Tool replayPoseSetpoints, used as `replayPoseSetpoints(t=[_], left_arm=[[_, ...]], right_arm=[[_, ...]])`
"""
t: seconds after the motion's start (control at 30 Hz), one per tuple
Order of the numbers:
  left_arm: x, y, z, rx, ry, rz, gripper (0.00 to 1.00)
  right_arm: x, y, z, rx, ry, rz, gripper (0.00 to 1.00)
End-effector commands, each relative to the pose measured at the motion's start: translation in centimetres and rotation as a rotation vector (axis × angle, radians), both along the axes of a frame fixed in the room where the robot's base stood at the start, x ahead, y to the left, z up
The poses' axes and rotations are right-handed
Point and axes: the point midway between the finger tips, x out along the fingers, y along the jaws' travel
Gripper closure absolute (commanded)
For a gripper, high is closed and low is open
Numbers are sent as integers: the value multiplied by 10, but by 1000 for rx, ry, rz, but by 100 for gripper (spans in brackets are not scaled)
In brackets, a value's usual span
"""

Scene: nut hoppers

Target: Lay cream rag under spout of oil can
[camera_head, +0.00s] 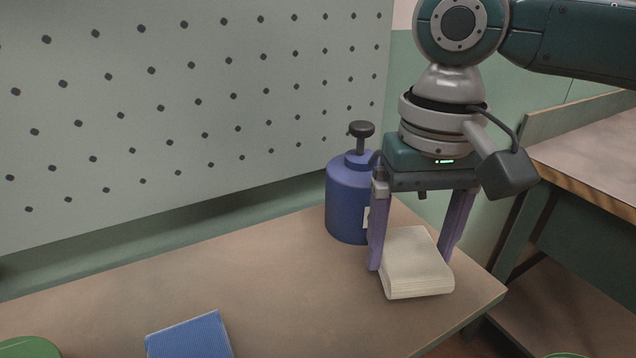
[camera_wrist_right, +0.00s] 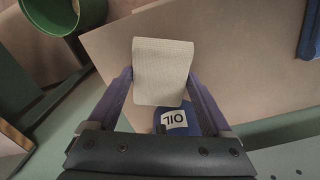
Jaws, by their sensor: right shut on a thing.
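The cream rag (camera_head: 416,265) is a folded pad at the right end of the bench, in front of the oil can. My right gripper (camera_head: 410,266) points down with its purple fingers on either side of the rag, shut on it. The rag also shows between the fingers in the right wrist view (camera_wrist_right: 162,72). The oil can (camera_head: 346,200) is blue with a dark knob on top and stands just behind the rag and gripper. Its OIL label shows in the right wrist view (camera_wrist_right: 174,119). I cannot make out its spout. My left gripper is not in view.
A blue folded cloth (camera_head: 190,336) lies at the bench's front edge. A green round thing (camera_head: 28,347) is at the lower left. A pegboard (camera_head: 200,100) rises behind the bench. Another table (camera_head: 590,150) stands at the right. The middle of the bench (camera_head: 265,270) is clear.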

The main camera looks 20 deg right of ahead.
Motion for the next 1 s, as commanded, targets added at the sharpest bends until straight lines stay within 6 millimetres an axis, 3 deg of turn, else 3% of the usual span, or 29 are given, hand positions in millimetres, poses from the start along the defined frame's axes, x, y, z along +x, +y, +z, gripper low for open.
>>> replayPoseSetpoints(t=[0.33, 0.37, 0.5, 0.83, 1.0], left_arm=[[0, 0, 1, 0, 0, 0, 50], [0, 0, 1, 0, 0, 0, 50], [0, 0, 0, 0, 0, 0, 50], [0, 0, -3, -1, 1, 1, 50], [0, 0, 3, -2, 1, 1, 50]], right_arm=[[-2, -1, -13, -6, 8, -2, 71], [-3, -2, -13, -6, 9, -2, 15], [-3, -2, -14, -8, 9, -3, 0], [-2, -3, -10, -9, 7, -4, 0], [-1, -2, 25, -4, 3, -3, 0]])
